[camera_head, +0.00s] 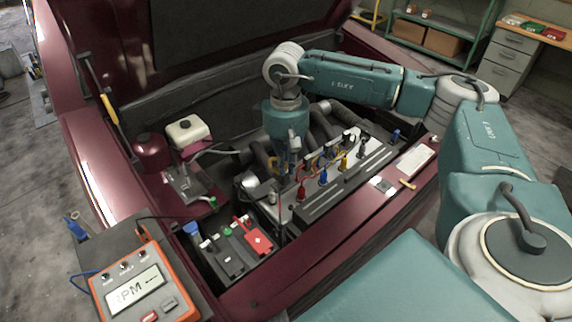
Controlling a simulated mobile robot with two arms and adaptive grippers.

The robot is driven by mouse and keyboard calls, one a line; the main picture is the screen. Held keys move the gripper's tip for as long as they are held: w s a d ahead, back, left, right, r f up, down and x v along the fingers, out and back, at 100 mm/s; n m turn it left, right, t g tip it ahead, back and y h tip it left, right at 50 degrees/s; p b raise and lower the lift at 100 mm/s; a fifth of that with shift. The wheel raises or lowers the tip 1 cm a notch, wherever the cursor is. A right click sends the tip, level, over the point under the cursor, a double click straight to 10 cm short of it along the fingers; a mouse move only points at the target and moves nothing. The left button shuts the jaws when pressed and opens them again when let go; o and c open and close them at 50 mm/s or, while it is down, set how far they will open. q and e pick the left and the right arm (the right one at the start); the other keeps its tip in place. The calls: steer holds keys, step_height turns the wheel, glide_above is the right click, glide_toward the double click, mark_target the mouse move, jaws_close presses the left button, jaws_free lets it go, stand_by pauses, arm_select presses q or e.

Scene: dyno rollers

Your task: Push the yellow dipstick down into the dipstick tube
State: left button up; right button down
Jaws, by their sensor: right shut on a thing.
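My right arm reaches over the open engine bay from the right, and its gripper (291,168) points down beside the engine. The gripper is shut on the yellow dipstick, which is mostly hidden by the fingers and wrist. I cannot tell how deep the dipstick sits. The dipstick tube is not clearly visible among the engine parts. My left gripper is not in view.
Red, blue and yellow plug leads (322,177) crowd the engine right of the gripper. A battery with a red cover (254,242) sits in front. An orange RPM meter (140,285) stands at lower left.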

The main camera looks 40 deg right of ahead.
steer(key=shift+f+b, duration=0.8)
steer(key=shift+f, duration=0.1)
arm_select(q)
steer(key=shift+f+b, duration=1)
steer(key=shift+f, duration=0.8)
arm_select(e)
steer(key=shift+f, duration=1.1)
